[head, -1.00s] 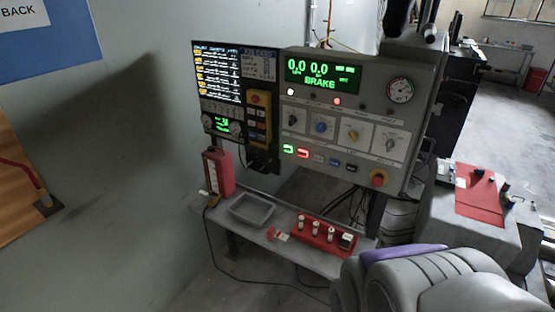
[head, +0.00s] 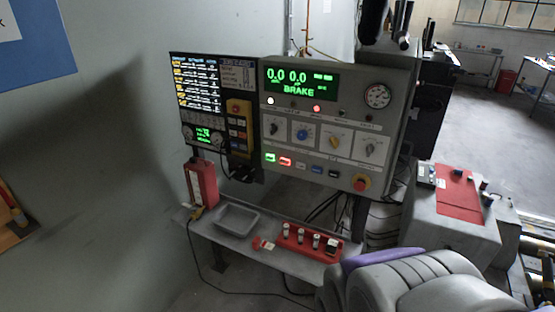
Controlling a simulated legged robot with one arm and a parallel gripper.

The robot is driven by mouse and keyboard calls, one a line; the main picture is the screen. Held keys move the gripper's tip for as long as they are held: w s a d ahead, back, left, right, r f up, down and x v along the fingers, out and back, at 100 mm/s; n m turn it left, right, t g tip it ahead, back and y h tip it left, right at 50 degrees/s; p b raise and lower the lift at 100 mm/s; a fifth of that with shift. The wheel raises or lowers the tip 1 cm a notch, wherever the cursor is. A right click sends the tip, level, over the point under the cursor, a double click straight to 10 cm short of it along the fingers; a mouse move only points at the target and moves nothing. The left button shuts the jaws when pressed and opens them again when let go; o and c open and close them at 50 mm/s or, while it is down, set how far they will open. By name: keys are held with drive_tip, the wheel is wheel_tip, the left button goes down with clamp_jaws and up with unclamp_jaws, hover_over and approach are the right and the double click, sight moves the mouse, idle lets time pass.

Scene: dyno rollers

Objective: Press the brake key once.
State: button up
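A grey control console (head: 390,130) stands ahead, with a green display (head: 300,83) reading 0.0 0.0 and BRAKE. Under its knobs is a row of small keys: a green-lit key (head: 270,157), a red-lit key (head: 285,161), a pale key (head: 300,165), a blue key (head: 316,169) and a dark key (head: 333,173). Their labels are too small to read, so I cannot tell which is the brake key. A red round button on a yellow base (head: 361,183) is at the row's right end. My gripper is not in view.
A yellow pendant (head: 238,112) hangs left of the console. A grey padded seat (head: 420,282) fills the lower right. A grey cabinet (head: 440,222) stands at right.

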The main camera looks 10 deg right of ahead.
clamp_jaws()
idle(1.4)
